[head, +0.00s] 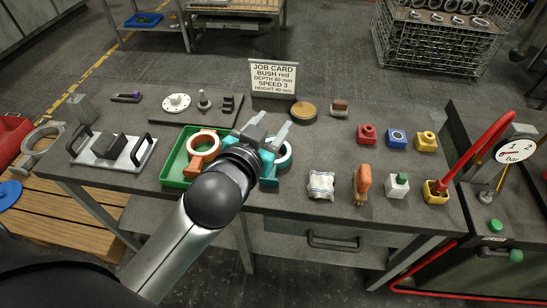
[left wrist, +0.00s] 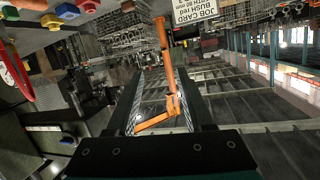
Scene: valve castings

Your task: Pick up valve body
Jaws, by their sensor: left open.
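My left gripper (head: 270,130) is open with nothing between its fingers, above the middle of the workbench. Its open fingers also show in the left wrist view (left wrist: 159,78), which looks out across the room. An orange valve body (head: 201,160) with a pale ring lies in the green tray (head: 170,165), left of the gripper. A teal valve body (head: 270,172) with a pale ring lies to the right of the tray, partly hidden behind my left gripper and wrist. My right gripper is not in view.
A job card (head: 273,78) stands at the back. A grey fixture with black handles (head: 112,148) is at the left.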

